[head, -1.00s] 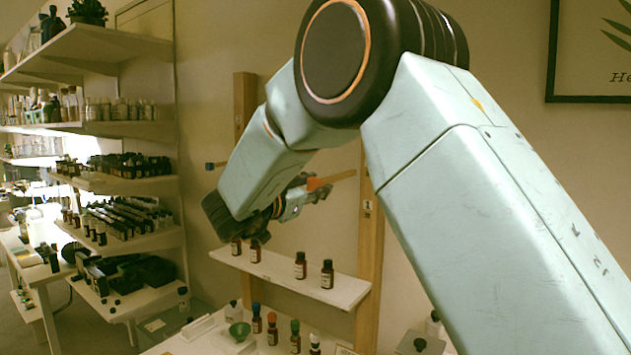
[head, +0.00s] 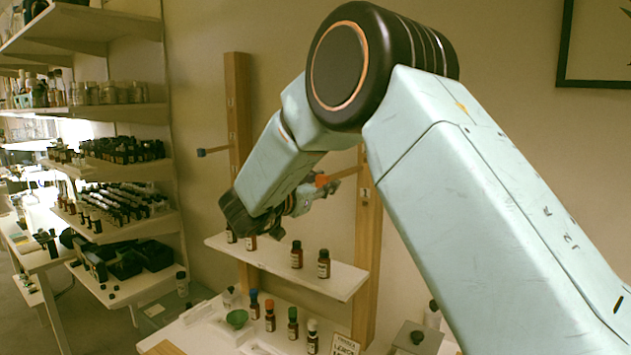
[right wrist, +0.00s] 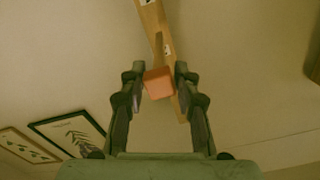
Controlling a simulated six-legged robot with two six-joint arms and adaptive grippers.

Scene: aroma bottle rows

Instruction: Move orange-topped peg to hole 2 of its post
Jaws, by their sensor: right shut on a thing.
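The orange-topped peg shows its orange block top (head: 322,181) and a thin wooden shaft pointing right at the right wooden post (head: 368,235). The shaft's far end meets or overlaps the post in the head view; I cannot tell whether it sits in a hole. My right gripper (head: 314,190) is shut on the orange top. In the right wrist view the orange top (right wrist: 158,84) lies between the fingertips of my right gripper (right wrist: 158,88), with the post (right wrist: 155,22) beyond it. The hole numbers are too small to read. My left gripper is not in view.
A small shelf (head: 335,279) with brown bottles spans the posts below my gripper. Loaded shelves (head: 110,113) fill the left.

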